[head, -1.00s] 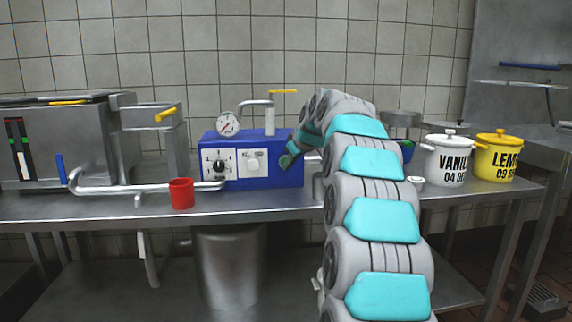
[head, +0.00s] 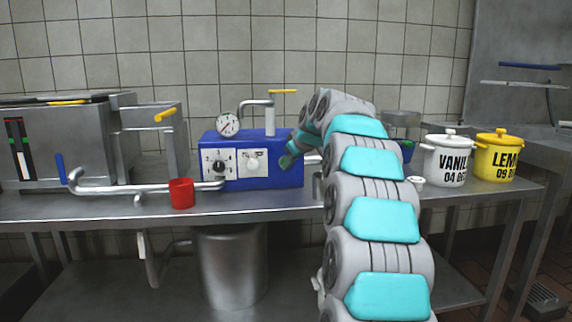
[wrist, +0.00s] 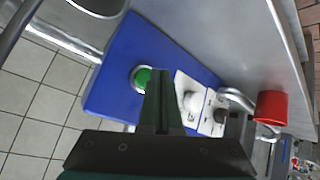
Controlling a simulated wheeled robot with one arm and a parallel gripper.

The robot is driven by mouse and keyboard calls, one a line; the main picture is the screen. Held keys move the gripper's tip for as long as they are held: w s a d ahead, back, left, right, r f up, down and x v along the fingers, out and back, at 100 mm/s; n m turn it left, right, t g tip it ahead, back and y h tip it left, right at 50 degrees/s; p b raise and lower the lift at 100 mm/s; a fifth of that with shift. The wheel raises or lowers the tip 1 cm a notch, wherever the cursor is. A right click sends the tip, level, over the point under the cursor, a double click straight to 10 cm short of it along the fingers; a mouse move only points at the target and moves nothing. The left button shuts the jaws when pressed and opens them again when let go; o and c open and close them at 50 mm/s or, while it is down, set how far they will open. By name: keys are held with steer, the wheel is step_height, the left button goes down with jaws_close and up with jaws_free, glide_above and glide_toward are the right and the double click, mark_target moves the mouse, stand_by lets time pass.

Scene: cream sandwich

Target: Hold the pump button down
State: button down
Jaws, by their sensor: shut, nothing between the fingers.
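The green pump button (wrist: 142,79) sits in a metal ring on the blue pump box (wrist: 125,52) in the wrist view. My gripper (wrist: 160,75) is shut and empty, its narrow fingertips overlapping the right part of the button. I cannot tell from this angle whether they touch it or how far it is pressed. In the head view the blue pump box (head: 209,150) stands on the steel table, and my gripper (head: 287,160) is at its right end. The round gauge (head: 228,125) is on top of the box.
White (head: 446,160) and yellow (head: 498,157) labelled pots stand at the right. A steel appliance (head: 75,150) fills the left.

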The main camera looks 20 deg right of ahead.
steer(key=shift+w, duration=0.15)
steer(key=shift+w+d, duration=0.1)
steer(key=shift+w, duration=0.15)
steer(key=shift+w+d+p, duration=0.15)
steer(key=shift+w+p, duration=0.2)
steer(key=shift+w, duration=0.05)
stand_by(7.2)
